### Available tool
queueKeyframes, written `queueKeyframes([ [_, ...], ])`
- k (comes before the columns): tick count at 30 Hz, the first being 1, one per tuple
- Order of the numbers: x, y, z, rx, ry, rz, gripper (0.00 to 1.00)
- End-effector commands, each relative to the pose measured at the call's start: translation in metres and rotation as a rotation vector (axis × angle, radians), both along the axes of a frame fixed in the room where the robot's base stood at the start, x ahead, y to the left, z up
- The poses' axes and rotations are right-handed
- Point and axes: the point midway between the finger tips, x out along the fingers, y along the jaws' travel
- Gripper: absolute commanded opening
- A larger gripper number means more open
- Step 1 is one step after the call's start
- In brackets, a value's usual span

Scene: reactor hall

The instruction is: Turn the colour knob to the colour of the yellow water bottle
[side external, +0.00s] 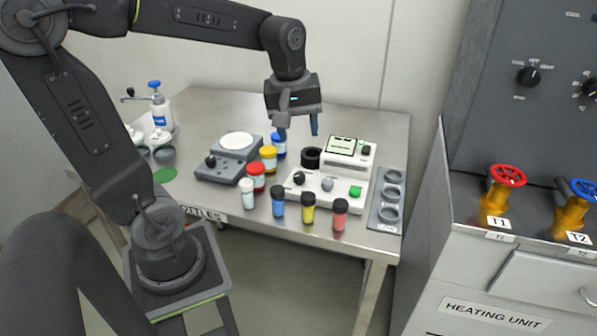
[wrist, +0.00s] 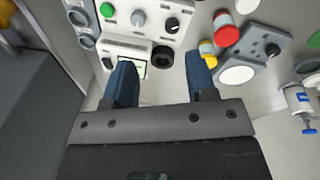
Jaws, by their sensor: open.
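My gripper (side external: 299,128) is open and empty, pointing down above the back of the white device (side external: 311,192). In the wrist view its blue fingers (wrist: 160,68) stand apart, with the device's black round well (wrist: 162,57) between them. The device has a black knob (side external: 299,178), a grey knob (side external: 327,184) and a green button (side external: 355,192); the knobs also show in the wrist view, the black one (wrist: 172,25) and the grey one (wrist: 138,19). Which is the colour knob I cannot tell. A yellow bottle with a dark cap (side external: 308,212) stands upright before the device.
Blue (side external: 278,204), red (side external: 340,217) and clear (side external: 248,195) bottles stand near the table's front edge. Several lidded jars, including a red one (side external: 257,177), stand left of the device beside a grey plate unit (side external: 217,169). A grey holed rack (side external: 388,213) lies right.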

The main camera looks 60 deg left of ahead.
Motion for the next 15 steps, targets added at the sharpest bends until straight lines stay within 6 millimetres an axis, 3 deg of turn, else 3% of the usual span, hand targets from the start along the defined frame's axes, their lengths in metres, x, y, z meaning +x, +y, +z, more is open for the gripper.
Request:
queueKeyframes([
  [3,0.02,0.033,-0.011,-0.056,0.077,0.303,0.56],
  [6,0.029,0.051,-0.018,-0.08,0.117,0.476,0.56],
  [9,0.033,0.061,-0.022,-0.092,0.138,0.573,0.56],
  [15,0.034,0.063,-0.037,-0.097,0.147,0.605,0.56],
])
